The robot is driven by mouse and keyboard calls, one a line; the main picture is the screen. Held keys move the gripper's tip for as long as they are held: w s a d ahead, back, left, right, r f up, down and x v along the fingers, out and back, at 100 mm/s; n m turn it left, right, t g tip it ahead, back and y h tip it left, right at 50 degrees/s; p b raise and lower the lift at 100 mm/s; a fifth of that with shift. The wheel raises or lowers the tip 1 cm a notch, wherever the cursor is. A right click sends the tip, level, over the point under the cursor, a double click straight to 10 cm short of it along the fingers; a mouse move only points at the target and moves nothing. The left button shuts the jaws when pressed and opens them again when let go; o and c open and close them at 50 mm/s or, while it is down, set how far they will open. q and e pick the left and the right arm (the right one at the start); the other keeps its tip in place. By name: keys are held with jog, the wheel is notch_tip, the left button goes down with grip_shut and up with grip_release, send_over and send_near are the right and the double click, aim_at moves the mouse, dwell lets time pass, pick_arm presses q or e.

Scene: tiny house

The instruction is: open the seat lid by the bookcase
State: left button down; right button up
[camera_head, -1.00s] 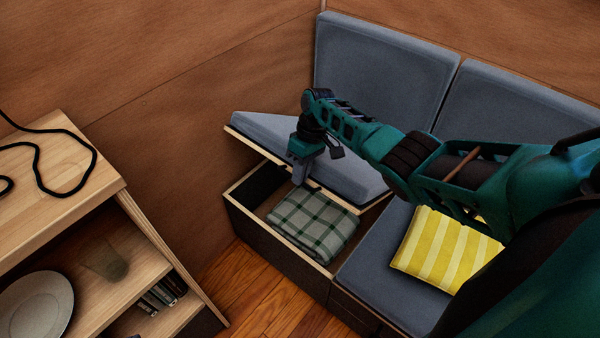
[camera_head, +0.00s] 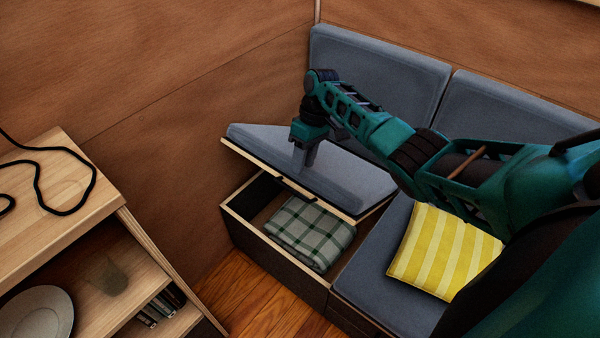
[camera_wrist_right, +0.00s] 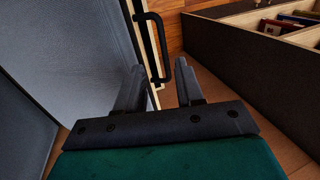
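The seat lid (camera_head: 335,175), with a blue-grey cushion on top, is tilted partly open over the seat box (camera_head: 275,262) in the head view. A black handle (camera_head: 297,188) is on its front edge. A checked blanket (camera_head: 310,232) lies in the box, partly covered by the lid. My right gripper (camera_head: 303,170) is over the cushion side, behind the handle. In the right wrist view its fingers (camera_wrist_right: 158,90) are apart with nothing gripped; the lid's edge and black handle (camera_wrist_right: 155,45) show just beyond them. My left gripper is not in view.
The wooden bookcase (camera_head: 75,215) stands at the left, with a cord (camera_head: 40,185) on top and a plate (camera_head: 38,315) and books on its shelves. A yellow striped pillow (camera_head: 445,252) lies on the seat at the right. A strip of floor (camera_head: 270,308) is free between.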

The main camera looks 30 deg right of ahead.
jog(key=v, duration=0.5)
jog(key=shift+d+r, duration=0.1)
jog(key=shift+r, duration=0.05)
